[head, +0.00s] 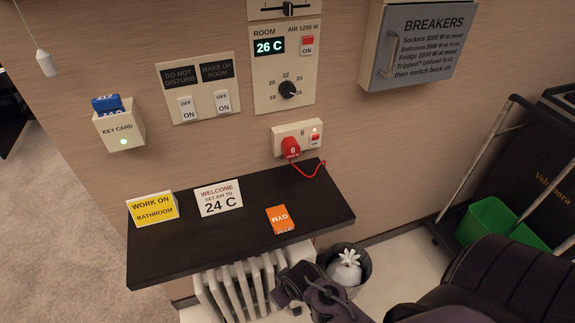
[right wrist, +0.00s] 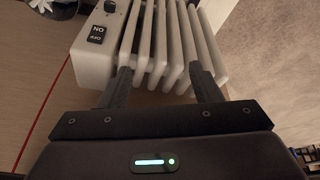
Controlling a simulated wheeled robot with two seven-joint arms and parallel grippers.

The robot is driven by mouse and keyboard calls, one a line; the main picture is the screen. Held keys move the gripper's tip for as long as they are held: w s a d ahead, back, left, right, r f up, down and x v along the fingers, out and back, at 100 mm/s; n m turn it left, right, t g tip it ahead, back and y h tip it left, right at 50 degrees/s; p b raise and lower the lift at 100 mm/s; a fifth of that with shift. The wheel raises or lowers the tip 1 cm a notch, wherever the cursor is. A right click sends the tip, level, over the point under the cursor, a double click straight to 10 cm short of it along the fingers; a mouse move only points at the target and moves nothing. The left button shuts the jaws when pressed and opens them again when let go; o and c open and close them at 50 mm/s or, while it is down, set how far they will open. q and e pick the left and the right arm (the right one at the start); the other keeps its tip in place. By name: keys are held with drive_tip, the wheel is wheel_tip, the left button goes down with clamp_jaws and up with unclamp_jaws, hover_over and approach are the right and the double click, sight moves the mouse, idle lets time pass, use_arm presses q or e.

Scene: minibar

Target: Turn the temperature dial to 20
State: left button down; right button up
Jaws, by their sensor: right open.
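The room temperature dial (head: 288,89) is a round black knob on a cream wall panel (head: 265,103), under a display (head: 269,46) reading 26 C. Numbers ring it; its exact pointer setting is too small to read. My right gripper (head: 287,287) is low in the head view, below the shelf, well away from that dial. In the right wrist view its fingers (right wrist: 160,82) are apart and empty, in front of the white radiator (right wrist: 165,35). That radiator has a small black knob (right wrist: 110,6) and an ON/OFF switch (right wrist: 97,34). My left gripper is not in view.
A dark shelf (head: 170,262) with cards juts out below the panel. A red plug (head: 290,148) with a cord sits in a wall socket. A bin (head: 356,258) stands near my right arm; a cart (head: 535,180) is at the right. A breaker box (head: 415,45) hangs upper right.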

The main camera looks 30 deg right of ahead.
wheel_tip(320, 180, up, 10)
drive_tip(key=b, duration=0.1)
drive_tip(key=m+t+h+b, duration=0.1)
drive_tip(key=m+t+h, duration=0.4)
drive_tip(key=t, duration=0.9)
approach(289, 93)
drive_tip(key=w, duration=0.1)
drive_tip(key=p+x, duration=0.1)
drive_tip(key=x, duration=0.5)
drive_tip(key=shift+w+d+r+p, duration=0.15)
drive_tip(key=shift+w+d+p, duration=0.1)
drive_tip(key=shift+p, duration=0.1)
drive_tip(key=shift+w+d, duration=0.15)
drive_tip(key=shift+w, duration=0.45)
